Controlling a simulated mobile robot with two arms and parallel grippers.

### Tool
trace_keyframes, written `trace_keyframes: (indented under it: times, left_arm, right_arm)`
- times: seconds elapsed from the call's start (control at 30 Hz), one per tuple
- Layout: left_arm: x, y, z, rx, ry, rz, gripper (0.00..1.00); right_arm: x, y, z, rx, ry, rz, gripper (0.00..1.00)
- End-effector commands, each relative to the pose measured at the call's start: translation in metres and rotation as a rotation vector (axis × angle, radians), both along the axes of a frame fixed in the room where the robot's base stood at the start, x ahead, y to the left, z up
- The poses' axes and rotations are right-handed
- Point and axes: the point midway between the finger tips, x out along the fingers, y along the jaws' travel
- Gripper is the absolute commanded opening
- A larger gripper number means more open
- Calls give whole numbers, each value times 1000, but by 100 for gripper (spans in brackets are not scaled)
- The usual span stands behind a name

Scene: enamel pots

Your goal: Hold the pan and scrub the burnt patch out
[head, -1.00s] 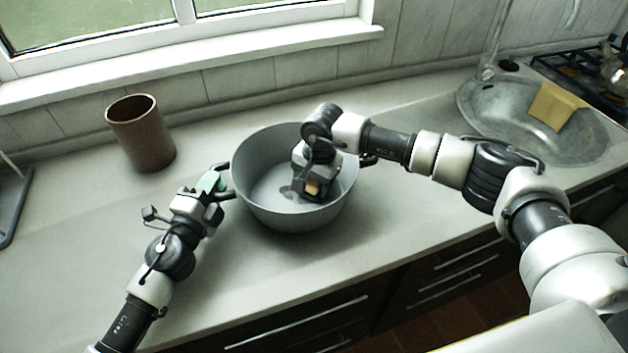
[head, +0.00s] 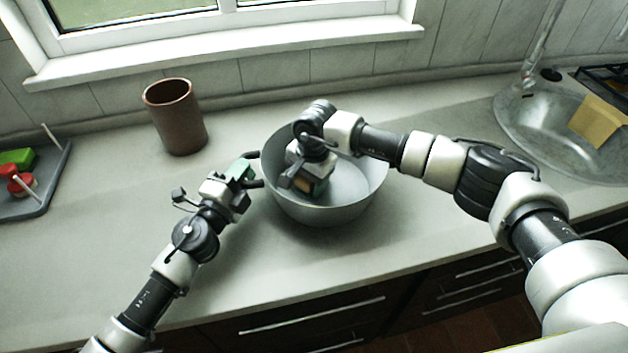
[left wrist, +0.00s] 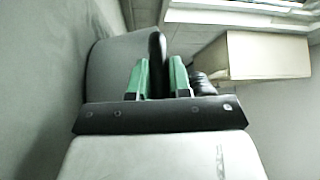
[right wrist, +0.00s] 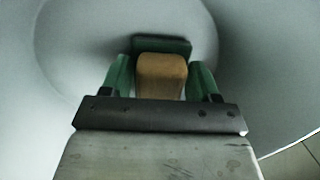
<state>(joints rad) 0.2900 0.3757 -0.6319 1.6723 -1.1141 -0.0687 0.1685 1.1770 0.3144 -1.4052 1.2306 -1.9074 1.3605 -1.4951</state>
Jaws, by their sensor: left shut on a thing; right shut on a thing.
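The pan (head: 345,208), a wide grey pot, stands on the counter. My left gripper (head: 250,174) is at its left side, shut on the black pan handle, which shows upright between the green fingertips in the left wrist view (left wrist: 156,62). My right gripper (head: 309,187) reaches down inside the pan, left of its middle. It is shut on a scrubber, a wooden block (right wrist: 161,72) with a green pad (right wrist: 178,46), low over the pan floor. I see no burnt patch now; the right gripper hides part of the floor.
A brown cup (head: 177,118) stands behind and left of the pan. A grey tray (head: 45,205) with red and green items is at far left. A sink (head: 520,125) with a yellow cloth (head: 598,122) is at right. The counter in front is clear.

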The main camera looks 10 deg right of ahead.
Motion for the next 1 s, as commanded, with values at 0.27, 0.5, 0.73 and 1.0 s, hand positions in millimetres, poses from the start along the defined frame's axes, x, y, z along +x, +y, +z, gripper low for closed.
trace_keyframes:
  times: [0.27, 0.5, 0.73, 1.0]
  left_arm:
    - [0, 0, 0, 1, 0, 1, 0]
    - [0, 1, 0, 1, 0, 1, 0]
    - [0, 1, 0, 1, 0, 2, 0]
    - [0, 1, 0, 1, 0, 2, 0]
  right_arm:
    - [11, -3, -3, -1, 1, -2, 42]
    - [12, -28, -2, -3, 2, -4, 42]
    - [12, -43, -1, -1, 1, -1, 42]
    - [14, -67, 0, -3, 0, -3, 42]
